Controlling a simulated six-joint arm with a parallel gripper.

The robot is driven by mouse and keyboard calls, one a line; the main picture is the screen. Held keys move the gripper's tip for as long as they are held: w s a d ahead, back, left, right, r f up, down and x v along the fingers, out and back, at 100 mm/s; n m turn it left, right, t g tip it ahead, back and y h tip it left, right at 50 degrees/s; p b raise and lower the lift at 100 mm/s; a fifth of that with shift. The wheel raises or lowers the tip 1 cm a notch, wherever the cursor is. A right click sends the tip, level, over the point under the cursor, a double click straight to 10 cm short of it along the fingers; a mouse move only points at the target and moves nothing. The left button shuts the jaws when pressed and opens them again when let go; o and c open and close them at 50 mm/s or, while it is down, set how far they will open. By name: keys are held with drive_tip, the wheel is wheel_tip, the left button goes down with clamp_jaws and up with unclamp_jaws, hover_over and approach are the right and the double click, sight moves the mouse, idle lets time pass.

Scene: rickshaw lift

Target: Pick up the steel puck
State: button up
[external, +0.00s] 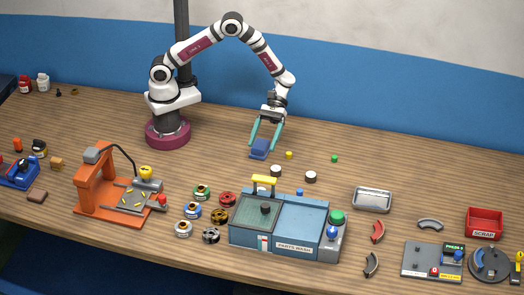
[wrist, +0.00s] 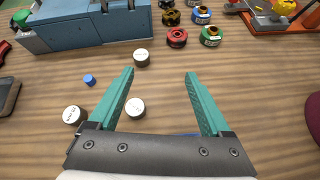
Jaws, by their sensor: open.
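Three small round pucks with pale grey tops and darker sides stand on the table in the wrist view: one near the left finger's inner side (wrist: 135,107), one further left (wrist: 74,114), and one toward the blue washer (wrist: 141,56). Two show in the external view, a left one (external: 276,170) and a right one (external: 311,176). The pucks look alike, so I cannot tell which is steel. My gripper (external: 265,147) is open and empty above the table, its teal fingers pointing down; the fingers (wrist: 160,73) are spread wide in the wrist view.
A blue block (external: 259,150) lies below my gripper. Small yellow (external: 289,155), green (external: 334,158) and blue (external: 299,191) pieces lie nearby. The parts washer (external: 304,224) stands in front, coloured spools (external: 203,192) to its left, and a metal tray (external: 372,200) to the right.

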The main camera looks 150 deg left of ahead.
drive_tip(key=a+f+n+t, duration=0.1)
drive_tip(key=a+f+n, duration=0.1)
drive_tip(key=a, duration=0.1)
drive_tip(key=shift+w+f+n+t, duration=0.2)
drive_tip(key=shift+f+n+t, duration=0.1)
drive_tip(key=shift+f+t, duration=0.1)
drive_tip(key=shift+y, duration=0.3)
drive_tip(key=x, duration=1.5)
drive_tip(key=shift+r, duration=0.1)
clamp_jaws()
